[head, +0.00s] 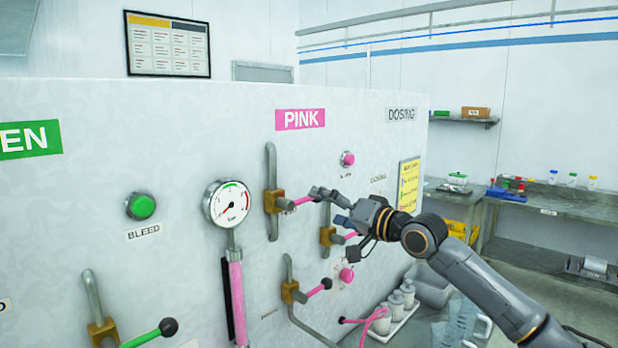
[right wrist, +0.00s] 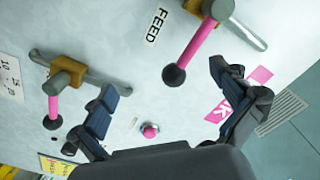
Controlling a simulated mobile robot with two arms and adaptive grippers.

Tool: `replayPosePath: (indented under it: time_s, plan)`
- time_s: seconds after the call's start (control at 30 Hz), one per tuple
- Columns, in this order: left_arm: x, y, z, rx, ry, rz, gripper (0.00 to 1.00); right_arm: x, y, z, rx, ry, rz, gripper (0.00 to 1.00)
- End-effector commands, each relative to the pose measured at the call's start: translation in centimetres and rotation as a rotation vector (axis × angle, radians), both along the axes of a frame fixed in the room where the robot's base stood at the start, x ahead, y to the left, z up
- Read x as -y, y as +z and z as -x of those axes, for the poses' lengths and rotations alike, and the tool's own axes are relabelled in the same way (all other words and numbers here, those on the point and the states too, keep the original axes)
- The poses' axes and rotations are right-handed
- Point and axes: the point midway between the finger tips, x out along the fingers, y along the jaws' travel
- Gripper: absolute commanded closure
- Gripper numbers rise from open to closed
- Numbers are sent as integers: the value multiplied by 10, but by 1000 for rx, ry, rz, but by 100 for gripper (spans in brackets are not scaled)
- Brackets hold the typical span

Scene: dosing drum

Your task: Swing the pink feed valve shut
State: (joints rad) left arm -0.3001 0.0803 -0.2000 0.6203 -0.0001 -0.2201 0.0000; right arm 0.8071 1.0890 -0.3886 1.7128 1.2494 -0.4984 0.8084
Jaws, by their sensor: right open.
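The pink feed valve has a brass body (head: 274,201) on a vertical grey pipe, under the PINK sign. Its pink lever (head: 303,200) sticks out to the right, across the pipe's line. In the right wrist view the pink lever (right wrist: 197,48) ends in a black knob (right wrist: 174,76), beside the FEED label (right wrist: 156,25). My right gripper (head: 330,206) is open at the lever's end and hides the knob in the head view. In the right wrist view the knob lies between the spread fingers (right wrist: 167,82); contact cannot be told. My left gripper is out of view.
A second pink-levered valve (head: 327,236) sits close below right, partly behind my gripper; a third (head: 290,292) is lower. Pink buttons (head: 348,159) and a gauge (head: 227,203) are on the panel. A tray with white bottles (head: 393,312) stands below.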

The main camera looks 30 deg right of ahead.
Motion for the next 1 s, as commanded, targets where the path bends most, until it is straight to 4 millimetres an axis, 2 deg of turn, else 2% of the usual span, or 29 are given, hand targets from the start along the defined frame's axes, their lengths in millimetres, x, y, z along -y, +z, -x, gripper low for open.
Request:
replayPosePath:
  time_s: [0.03, 0.5, 1.0]
  plan:
    - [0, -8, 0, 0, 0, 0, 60, 3, -5, 6, 0, -1, 3, 0]
    - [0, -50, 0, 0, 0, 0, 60, 20, -3, 55, 1, -1, 1, 0]
    - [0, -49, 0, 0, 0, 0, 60, 20, 1, 58, 1, 1, 0, 0]
